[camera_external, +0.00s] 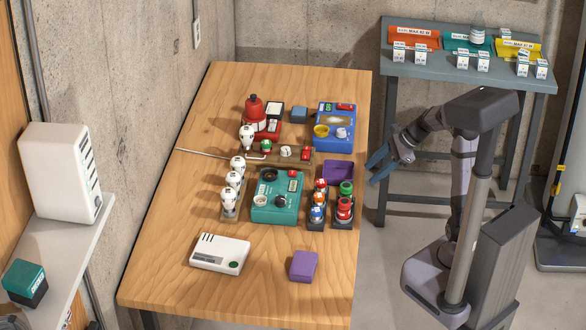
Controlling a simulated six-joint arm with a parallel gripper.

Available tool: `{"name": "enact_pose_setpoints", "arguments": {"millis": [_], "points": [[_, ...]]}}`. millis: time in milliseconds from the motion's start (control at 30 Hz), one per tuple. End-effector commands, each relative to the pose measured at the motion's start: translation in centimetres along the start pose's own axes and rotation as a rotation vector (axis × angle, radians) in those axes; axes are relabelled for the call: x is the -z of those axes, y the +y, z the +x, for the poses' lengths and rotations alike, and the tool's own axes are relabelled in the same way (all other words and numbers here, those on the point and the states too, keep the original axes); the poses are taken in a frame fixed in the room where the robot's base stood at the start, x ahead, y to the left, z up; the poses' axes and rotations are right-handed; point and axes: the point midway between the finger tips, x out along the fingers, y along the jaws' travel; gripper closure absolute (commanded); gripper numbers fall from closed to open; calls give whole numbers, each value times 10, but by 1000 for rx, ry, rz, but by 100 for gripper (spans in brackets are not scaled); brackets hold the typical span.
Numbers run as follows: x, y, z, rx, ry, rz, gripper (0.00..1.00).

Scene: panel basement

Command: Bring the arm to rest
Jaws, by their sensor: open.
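My gripper (390,164) has blue fingers and is open and empty. It hangs in the air just off the right edge of the wooden table (165,250), to the right of the purple tray. My arm is folded, with its elbow high and its base standing on the floor at the right. Nothing is seen touching the fingers.
On the table stand a teal device (277,204), a blue device (335,135), a red device (255,115), a white box (220,254), a purple block (304,266) and several bulbs. A grey table (420,72) with coloured bins stands behind my arm.

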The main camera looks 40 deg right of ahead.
Motion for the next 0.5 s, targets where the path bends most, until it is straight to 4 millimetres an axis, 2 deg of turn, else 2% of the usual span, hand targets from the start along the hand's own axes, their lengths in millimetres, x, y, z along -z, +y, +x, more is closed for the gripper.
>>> {"name": "enact_pose_setpoints", "arguments": {"millis": [133,200,367,500], "points": [[5,5,-12,-10,146,-93,57],[13,32,5,-69,180,-242,57],[26,88,22,-217,245,-640,57],[46,144,33,-392,278,-1076,57]]}}
